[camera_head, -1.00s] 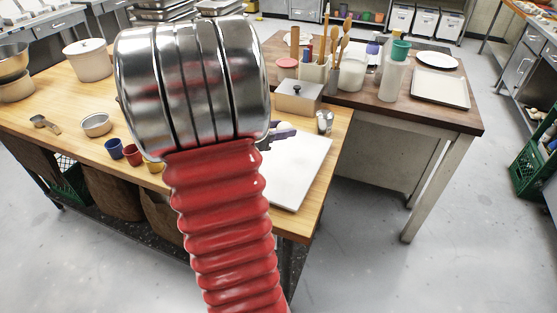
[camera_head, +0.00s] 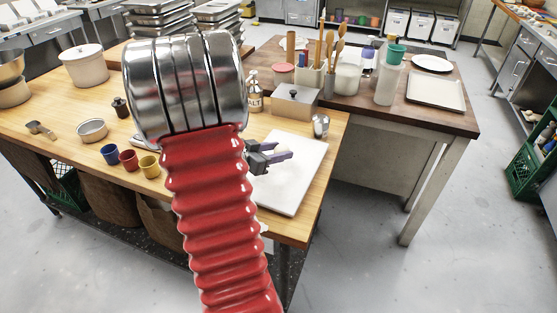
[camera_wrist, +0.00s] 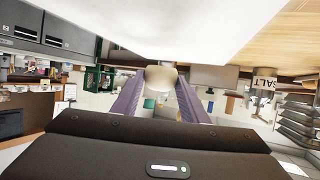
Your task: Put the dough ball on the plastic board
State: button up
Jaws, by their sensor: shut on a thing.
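The plastic board (camera_head: 297,186) is a white slab lying flat on the wooden table; its pale surface fills the top of the wrist view (camera_wrist: 150,25). My gripper (camera_head: 284,154) reaches sideways over the board's back left part, with its purple fingers pointing right. It is shut on the cream dough ball (camera_wrist: 161,78), which sits between the fingertips in the wrist view (camera_wrist: 160,94). In the head view the ball is small and partly hidden by the fingers. I cannot tell whether it touches the board.
A metal box with a lid (camera_head: 291,103), a salt container (camera_head: 254,99) and a small metal shaker (camera_head: 320,125) stand behind the board. Blue, red and yellow cups (camera_head: 129,160) stand to the left. My red arm hides the middle of the table. The board's front part is clear.

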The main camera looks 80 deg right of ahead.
aim_at(278, 168)
jog(key=shift+f, duration=0.1)
jog(key=shift+f, duration=1.85)
jog(key=shift+f, duration=0.1)
jog(key=o, duration=0.8)
jog(key=shift+w+a+r, duration=0.25)
jog(key=shift+a+r, duration=0.05)
jog(key=shift+a, duration=0.1)
jog(key=v, duration=1.1)
